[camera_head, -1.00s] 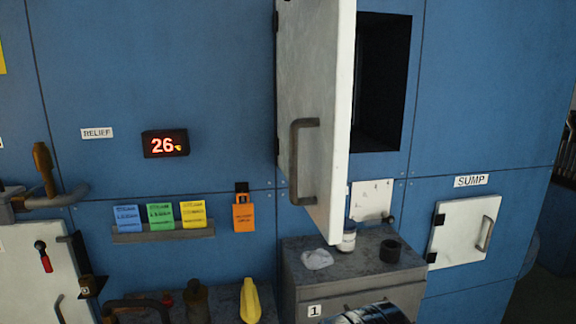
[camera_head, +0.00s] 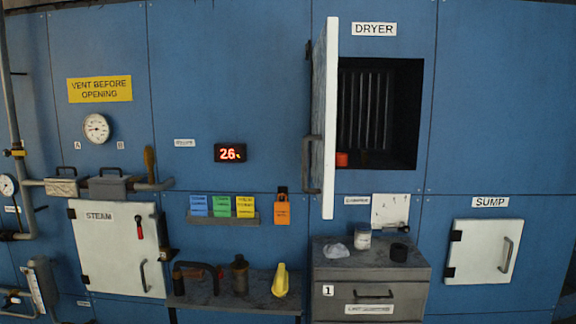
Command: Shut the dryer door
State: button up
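The white dryer door (camera_head: 328,120) stands wide open, hinged on its left side and swung out toward me, so I see it nearly edge-on. Its dark handle (camera_head: 309,165) is on the face turned to the left. The dryer opening (camera_head: 400,120) is dark, with vertical ribs at the back and a small orange-red object (camera_head: 342,159) at its lower left. The DRYER label (camera_head: 374,29) is above the opening. My gripper is not in this view.
Below the door is a grey drawer cabinet (camera_head: 370,285) carrying a pale crumpled item (camera_head: 336,250), a white jar (camera_head: 363,239) and a dark cup (camera_head: 399,251). Left is a shelf (camera_head: 240,303) with a yellow object (camera_head: 280,280). The STEAM door (camera_head: 110,260) and SUMP door (camera_head: 475,258) are shut.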

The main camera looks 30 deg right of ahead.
aim_at(324, 64)
jog(key=k, duration=0.2)
jog(key=u, duration=0.65)
jog(key=i, duration=1.3)
jog(key=z, duration=0.15)
